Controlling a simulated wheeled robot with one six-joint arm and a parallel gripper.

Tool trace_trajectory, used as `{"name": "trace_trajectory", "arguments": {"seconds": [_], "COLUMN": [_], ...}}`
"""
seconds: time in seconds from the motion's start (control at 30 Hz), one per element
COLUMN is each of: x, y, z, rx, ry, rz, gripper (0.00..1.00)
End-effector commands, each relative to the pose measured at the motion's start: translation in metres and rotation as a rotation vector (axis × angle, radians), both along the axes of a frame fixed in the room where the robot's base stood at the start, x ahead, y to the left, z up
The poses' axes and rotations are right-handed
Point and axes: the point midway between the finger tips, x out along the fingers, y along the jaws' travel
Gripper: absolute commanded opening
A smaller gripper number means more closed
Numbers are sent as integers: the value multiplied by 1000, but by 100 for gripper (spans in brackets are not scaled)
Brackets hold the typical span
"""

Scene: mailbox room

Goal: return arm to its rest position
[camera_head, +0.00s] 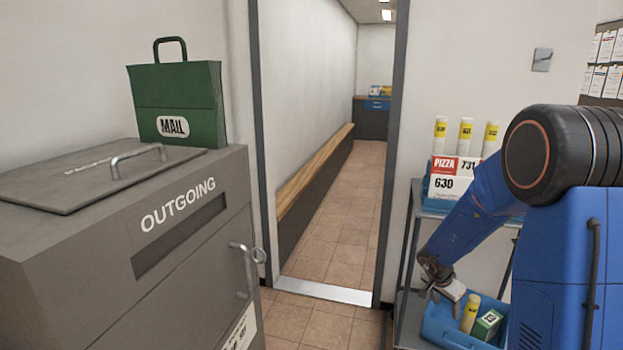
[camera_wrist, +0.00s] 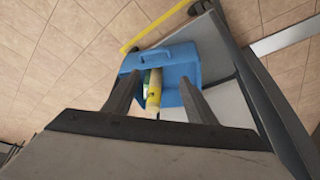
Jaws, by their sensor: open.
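My gripper (camera_head: 443,291) hangs low at the right in the head view, at the end of my bent blue arm, over the near left part of a blue bin (camera_head: 437,322). In the wrist view, my gripper (camera_wrist: 160,100) has its two dark fingers spread apart with nothing held between them. The blue bin (camera_wrist: 185,60) shows beyond the fingers. In it are a yellow-and-white tube (camera_head: 470,313) and a small green box (camera_head: 488,324). The tube also shows in the wrist view (camera_wrist: 153,92), lined up between the fingers but farther off.
A grey cart (camera_head: 405,300) carries the bin low down. Its upper shelf holds several tubes (camera_head: 466,135) and a pizza-labelled card (camera_head: 455,178). A grey OUTGOING box (camera_head: 180,240) with a green MAIL bag (camera_head: 178,100) stands left. The doorway floor (camera_head: 330,225) between is clear.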

Motion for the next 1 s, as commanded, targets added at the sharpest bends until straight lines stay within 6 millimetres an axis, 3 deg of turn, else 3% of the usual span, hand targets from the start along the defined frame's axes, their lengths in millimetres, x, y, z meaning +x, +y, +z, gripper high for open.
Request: {"name": "trace_trajectory", "arguments": {"seconds": [0.37,0.63,0.83,1.0], "x": [20,36,39,21], "y": [6,24,61,105], "z": [41,93,158,210], "rx": [-19,-21,5,54], "ry": [-141,-303,-473,-581], "rz": [84,199,365,538], "gripper": [51,51,51,51]}}
